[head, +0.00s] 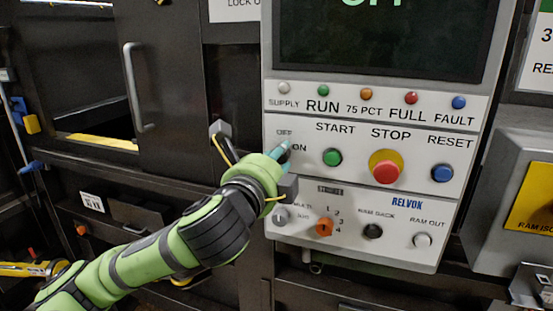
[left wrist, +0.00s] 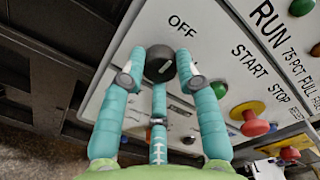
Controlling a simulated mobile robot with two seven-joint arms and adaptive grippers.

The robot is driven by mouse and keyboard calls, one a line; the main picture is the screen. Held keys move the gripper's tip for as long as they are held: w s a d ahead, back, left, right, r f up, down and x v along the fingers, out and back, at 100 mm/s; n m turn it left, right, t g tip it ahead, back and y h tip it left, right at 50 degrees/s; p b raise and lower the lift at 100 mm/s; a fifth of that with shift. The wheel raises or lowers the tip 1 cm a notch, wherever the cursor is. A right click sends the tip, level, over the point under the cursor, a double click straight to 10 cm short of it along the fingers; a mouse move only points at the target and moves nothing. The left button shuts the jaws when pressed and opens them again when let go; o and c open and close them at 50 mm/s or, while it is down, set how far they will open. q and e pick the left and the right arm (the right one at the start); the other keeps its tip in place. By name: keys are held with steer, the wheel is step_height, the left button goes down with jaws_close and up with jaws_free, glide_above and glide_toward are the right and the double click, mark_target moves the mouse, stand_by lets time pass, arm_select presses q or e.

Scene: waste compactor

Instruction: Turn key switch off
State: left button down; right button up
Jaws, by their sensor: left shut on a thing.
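The key switch (left wrist: 160,58) is a round black knob with a short pale mark, on the light control panel (head: 450,150). In the left wrist view an OFF label is printed beside it. My left gripper (left wrist: 160,70) has teal fingers around the knob and is shut on it. In the head view the left gripper (head: 282,154) is at the panel's left side, by the OFF and ON labels, and hides the knob. The ON label is hidden in the left wrist view. My right gripper is not in view.
Right of the switch are a green START button (head: 332,157), a red STOP button (head: 386,172) on a yellow base and a blue RESET button (head: 442,173). An orange selector (head: 324,227) is below. A dark screen (head: 380,40) is above. A grey box (head: 515,190) stands right.

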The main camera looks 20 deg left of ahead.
arm_select(q)
steer(key=c, duration=0.9)
jaws_free()
steer(key=shift+r, duration=0.1)
step_height(320, 180, up, 10)
steer(key=shift+f, duration=0.1)
steer(key=shift+w, duration=0.1)
